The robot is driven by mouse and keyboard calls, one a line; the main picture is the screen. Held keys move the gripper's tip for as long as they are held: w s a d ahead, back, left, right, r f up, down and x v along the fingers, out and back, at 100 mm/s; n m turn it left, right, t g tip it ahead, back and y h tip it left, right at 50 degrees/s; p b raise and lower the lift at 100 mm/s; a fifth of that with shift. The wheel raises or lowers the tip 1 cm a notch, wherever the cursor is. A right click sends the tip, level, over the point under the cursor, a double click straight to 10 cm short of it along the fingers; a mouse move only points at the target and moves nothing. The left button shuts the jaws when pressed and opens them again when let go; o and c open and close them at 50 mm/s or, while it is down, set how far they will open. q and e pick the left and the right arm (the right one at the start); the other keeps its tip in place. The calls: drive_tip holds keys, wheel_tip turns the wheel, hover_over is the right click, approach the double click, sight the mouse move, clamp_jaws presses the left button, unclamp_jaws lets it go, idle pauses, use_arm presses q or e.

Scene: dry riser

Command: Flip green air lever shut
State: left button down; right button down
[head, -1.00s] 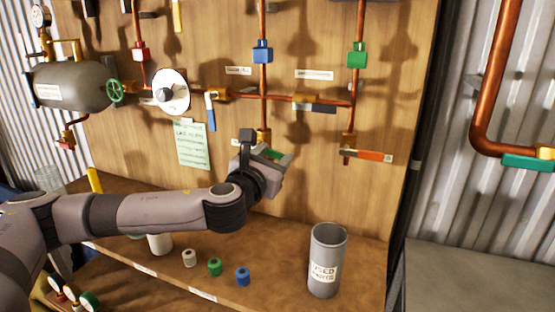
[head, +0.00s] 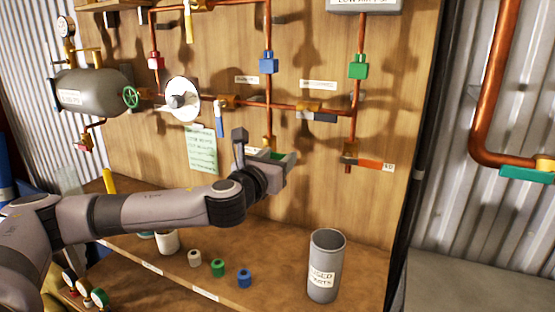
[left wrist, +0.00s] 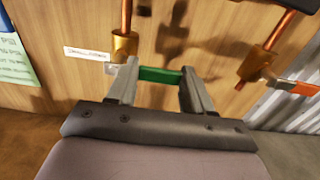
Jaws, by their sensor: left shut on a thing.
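The green air lever (left wrist: 160,75) shows in the left wrist view between the two fingers of my left gripper (left wrist: 160,84), lying roughly level across the gap. The gripper is shut on it. A brass valve (left wrist: 125,43) on a copper pipe stands just above the left finger. In the head view my left gripper (head: 277,166) is at the board below the middle pipe's brass valve (head: 267,143), with a bit of green showing at its fingers. The fingers hide part of the lever. My right gripper is not in view.
An orange lever (head: 370,163) is close to the right of the gripper, and a blue lever (head: 219,118) hangs to the left. A grey used-parts bin (head: 325,268) and several small caps, one blue (head: 244,278), stand on the shelf below. The shelf between them has free room.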

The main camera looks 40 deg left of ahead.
use_arm(q)
drive_tip(key=c, duration=0.7)
unclamp_jaws()
drive_tip(key=shift+s, duration=0.1)
drive_tip(key=shift+b+v, duration=0.65)
drive_tip(key=shift+v, duration=2.85)
